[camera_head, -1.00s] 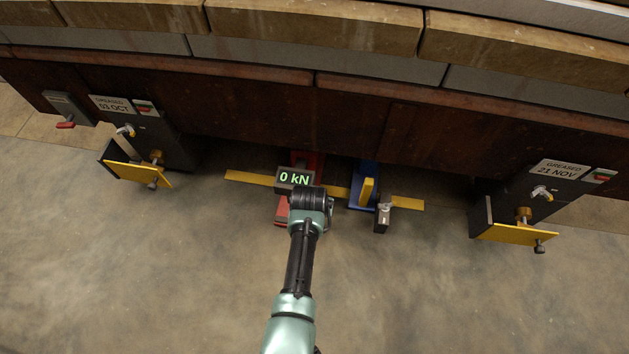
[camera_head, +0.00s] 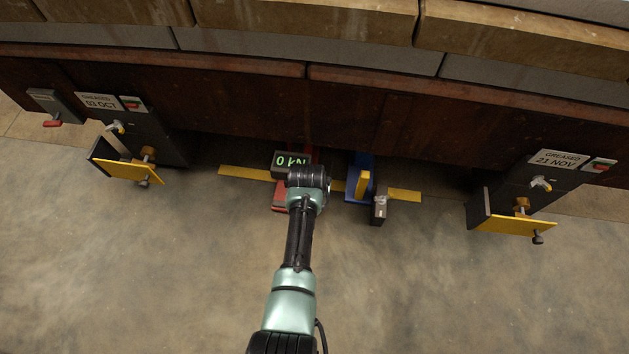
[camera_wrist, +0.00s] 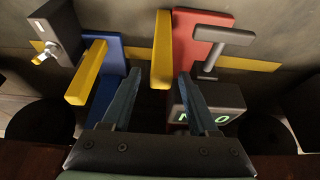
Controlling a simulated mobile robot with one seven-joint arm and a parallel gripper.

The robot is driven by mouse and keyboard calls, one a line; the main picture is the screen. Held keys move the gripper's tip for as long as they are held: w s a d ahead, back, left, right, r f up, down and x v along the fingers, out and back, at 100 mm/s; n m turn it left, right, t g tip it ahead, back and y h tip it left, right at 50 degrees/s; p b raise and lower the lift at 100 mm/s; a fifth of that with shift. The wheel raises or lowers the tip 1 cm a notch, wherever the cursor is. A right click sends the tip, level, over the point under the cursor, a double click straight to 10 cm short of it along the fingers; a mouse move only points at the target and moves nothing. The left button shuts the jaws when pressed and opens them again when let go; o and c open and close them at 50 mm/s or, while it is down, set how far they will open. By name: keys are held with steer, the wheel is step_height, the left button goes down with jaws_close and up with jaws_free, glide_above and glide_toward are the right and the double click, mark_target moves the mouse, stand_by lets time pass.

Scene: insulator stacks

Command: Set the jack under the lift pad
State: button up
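A red unit (camera_head: 281,196) with a dark box reading "0 kN" (camera_head: 290,160) stands at the wall's foot, partly hidden by my arm. In the wrist view the red unit (camera_wrist: 196,45) has a yellow bar (camera_wrist: 162,48) along its side. A blue unit (camera_head: 361,178) with a yellow bar stands to its right; it shows at left in the wrist view (camera_wrist: 112,70). I cannot tell which unit is the jack. My gripper (camera_wrist: 159,76) is open, its fingertips either side of the yellow bar's near end. No lift pad is identifiable.
A yellow floor strip (camera_head: 405,195) runs past both units. A small dark box (camera_head: 379,209) stands beside the blue unit. Dark brackets with yellow plates stand at left (camera_head: 130,172) and right (camera_head: 517,226). The dark wall overhangs behind; the front floor is clear.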

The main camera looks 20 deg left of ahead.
steer(key=shift+s, duration=0.1)
steer(key=p+v, duration=1)
steer(key=v, duration=0.3)
steer(key=shift+p, duration=0.35)
